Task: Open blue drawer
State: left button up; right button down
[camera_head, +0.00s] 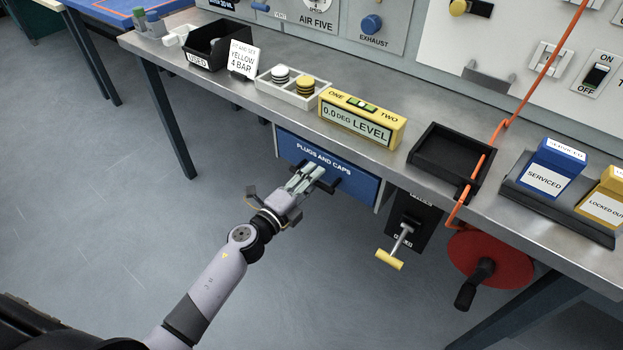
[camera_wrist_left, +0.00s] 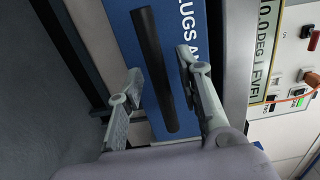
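The blue drawer (camera_head: 358,188), labelled "PLUGS AND CAPS", hangs under the front edge of the workbench and appears closed. Its front also shows in the left wrist view (camera_wrist_left: 122,22). Its handle is a black bar (camera_wrist_left: 152,70), partly hidden behind my fingers in the head view. My left gripper (camera_head: 308,178) is in front of the drawer. In the left wrist view its fingers (camera_wrist_left: 159,64) are apart, one on each side of the black bar, with visible gaps. My right gripper is not in view.
The steel workbench (camera_head: 395,165) carries a yellow level (camera_head: 360,118), a black tray (camera_head: 448,157) and a white tray with discs (camera_head: 292,87). A yellow T-handle (camera_head: 390,259) and a red wheel (camera_head: 505,265) hang right of the drawer. The floor in front is clear.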

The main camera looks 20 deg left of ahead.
pick_arm(q)
jog(key=shift+c, duration=0.6)
grip_shut()
dwell(0.4)
